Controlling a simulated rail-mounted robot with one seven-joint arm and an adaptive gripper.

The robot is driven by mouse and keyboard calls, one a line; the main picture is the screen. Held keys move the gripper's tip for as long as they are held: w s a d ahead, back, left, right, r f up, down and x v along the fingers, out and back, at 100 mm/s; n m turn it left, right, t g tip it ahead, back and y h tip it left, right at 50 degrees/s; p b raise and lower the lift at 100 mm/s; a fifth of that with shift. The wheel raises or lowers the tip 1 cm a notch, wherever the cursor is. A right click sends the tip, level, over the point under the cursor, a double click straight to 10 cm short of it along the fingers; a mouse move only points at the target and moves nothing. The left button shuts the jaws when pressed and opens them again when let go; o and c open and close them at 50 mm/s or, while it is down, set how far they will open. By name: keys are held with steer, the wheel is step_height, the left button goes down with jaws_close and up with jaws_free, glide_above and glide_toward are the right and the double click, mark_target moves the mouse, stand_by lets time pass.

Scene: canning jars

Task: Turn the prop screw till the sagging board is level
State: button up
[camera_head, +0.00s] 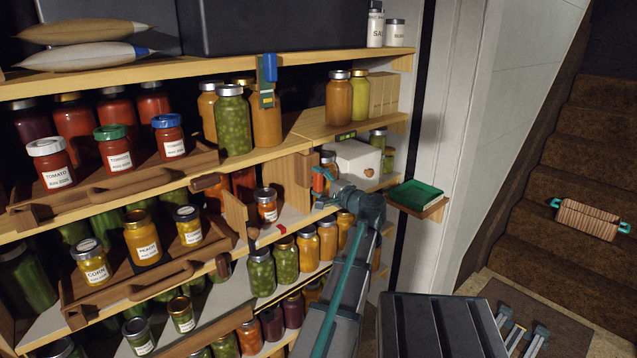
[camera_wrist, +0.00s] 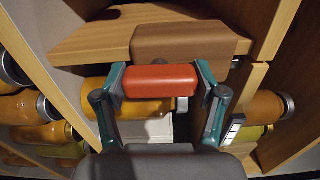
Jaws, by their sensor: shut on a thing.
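My gripper (camera_head: 325,184) is in front of the shelves at the right-hand bay. In the wrist view my gripper (camera_wrist: 161,88) is shut on a red bar-like handle (camera_wrist: 160,76), one finger at each end; I take it to be the prop screw's handle. The red also shows in the head view (camera_head: 318,183). A brown wooden block (camera_wrist: 190,40) is just behind it, and hides any screw thread. The board (camera_head: 312,127) above carries jars and has a small green-yellow spirit level (camera_head: 345,136) on its front edge. The bubble is too small to read.
A white box (camera_head: 352,160) and several jars stand close behind my gripper. A jar of orange preserve (camera_head: 267,206) stands to its left. A green book (camera_head: 417,194) lies on a small ledge at right. Jars fill the lower shelves.

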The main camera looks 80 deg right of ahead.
steer(key=o, duration=1.1)
steer(key=shift+o, duration=0.2)
steer(key=v, duration=0.7)
steer(key=shift+s+a, duration=0.15)
steer(key=shift+s, duration=0.05)
